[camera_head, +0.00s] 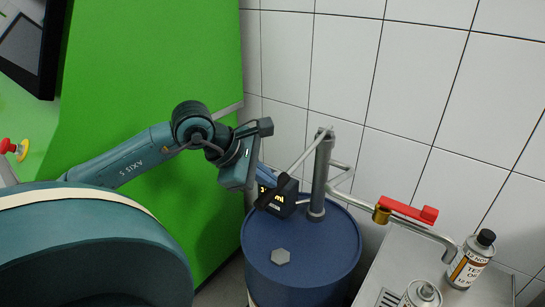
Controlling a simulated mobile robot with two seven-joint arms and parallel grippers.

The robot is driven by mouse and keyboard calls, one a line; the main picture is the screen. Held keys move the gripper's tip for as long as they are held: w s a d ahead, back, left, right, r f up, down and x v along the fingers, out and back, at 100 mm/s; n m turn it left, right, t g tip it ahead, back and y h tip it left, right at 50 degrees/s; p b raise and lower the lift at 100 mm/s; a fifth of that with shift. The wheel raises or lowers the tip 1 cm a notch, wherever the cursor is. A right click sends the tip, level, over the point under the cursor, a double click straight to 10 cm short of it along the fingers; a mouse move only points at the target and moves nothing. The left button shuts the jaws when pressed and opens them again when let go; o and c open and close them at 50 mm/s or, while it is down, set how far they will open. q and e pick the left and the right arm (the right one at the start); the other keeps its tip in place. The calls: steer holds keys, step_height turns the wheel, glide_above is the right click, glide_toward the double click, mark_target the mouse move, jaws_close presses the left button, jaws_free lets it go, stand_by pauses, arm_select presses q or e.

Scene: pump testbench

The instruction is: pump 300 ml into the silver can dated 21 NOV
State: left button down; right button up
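A grey hand pump (319,175) stands on a blue drum (290,285). Its light lever slopes down left to a black grip (270,198). A small black display box (290,203) sits beside the grip; its digits are not readable. The spout (360,202) runs right to a brass valve with a red lever (408,210), then bends down by a can with a black cap (468,262). Another silver can (421,295) is cut off at the bottom edge. Their dates are not clearly readable. My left gripper (259,184) is at the lever's grip, its fingers mostly hidden. My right gripper is out of view.
The cans stand on a grey metal bench (390,262) with a slotted grate at lower right. A white tiled wall is close behind. A grey hexagonal cap (280,257) is on the drum top.

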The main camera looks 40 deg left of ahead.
arm_select(q)
step_height(320, 180, up, 8)
steer(key=p, duration=0.3)
steer(key=shift+w+f+p, duration=0.25)
steer(key=shift+w+p, duration=0.15)
steer(key=shift+w, duration=0.05)
stand_by(0.5)
steer(key=r+p, duration=0.1)
steer(key=r, duration=0.2)
steer(key=r+p, duration=0.1)
steer(key=r, duration=0.1)
steer(key=shift+w+p, duration=0.25)
steer(key=shift+p, duration=0.05)
stand_by(0.7)
